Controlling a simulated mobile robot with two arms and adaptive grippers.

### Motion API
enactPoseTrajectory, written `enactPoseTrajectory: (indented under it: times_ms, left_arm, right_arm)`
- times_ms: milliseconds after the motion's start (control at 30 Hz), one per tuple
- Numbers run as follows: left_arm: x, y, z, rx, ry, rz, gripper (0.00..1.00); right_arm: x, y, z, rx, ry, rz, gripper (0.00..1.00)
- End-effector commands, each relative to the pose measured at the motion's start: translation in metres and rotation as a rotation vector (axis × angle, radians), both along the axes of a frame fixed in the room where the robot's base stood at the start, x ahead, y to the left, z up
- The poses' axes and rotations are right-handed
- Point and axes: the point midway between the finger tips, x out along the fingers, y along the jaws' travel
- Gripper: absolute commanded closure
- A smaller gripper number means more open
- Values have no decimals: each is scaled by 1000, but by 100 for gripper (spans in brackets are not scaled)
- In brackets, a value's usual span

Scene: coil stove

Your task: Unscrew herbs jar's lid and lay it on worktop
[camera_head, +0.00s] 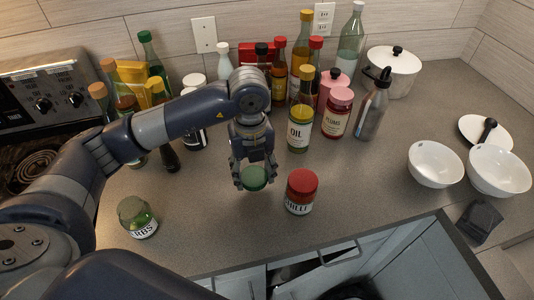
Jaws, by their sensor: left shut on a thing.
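The herbs jar (142,226), greenish glass with a white label reading "RBS", stands on the worktop (345,190) at the lower left. It shows no lid on top. My left gripper (254,178) is to the right of the jar, pointing down, with its fingers shut around a round green lid (254,181). The lid is apart from the jar and low over the worktop; I cannot tell whether it touches the surface. My right gripper is not in view.
A red-lidded chilli jar (300,193) stands just right of the held lid. Several bottles and jars, including an oil bottle (299,132), crowd behind. White bowls (435,165) are at the right. An open drawer (370,265) lies below the front edge. Worktop between herbs jar and gripper is clear.

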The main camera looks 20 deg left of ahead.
Motion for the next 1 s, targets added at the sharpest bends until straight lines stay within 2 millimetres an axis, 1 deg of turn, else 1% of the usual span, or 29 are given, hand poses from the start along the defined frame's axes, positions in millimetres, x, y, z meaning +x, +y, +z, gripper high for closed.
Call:
enactPoseTrajectory:
  times_ms: [33,200,300,433,533,667,800,900,1000]
  left_arm:
    - [10,0,2,2,3,2,76]
    - [42,-2,-1,0,1,0,76]
    - [59,-2,-3,0,1,1,76]
    - [76,-3,-6,0,1,-1,76]
    - [84,-3,-7,0,1,-1,76]
    - [87,-2,-11,3,3,-2,76]
    - [86,-2,-30,3,5,-1,76]
    - [86,-2,-40,1,2,-3,76]
    - [87,-2,-44,1,0,-3,76]
  right_arm:
    - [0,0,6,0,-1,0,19]
    - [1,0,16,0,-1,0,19]
    - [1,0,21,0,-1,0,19]
    - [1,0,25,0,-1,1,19]
    - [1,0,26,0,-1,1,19]
    - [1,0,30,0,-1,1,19]
    - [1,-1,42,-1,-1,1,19]
    - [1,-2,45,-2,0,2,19]
    - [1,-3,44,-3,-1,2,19]
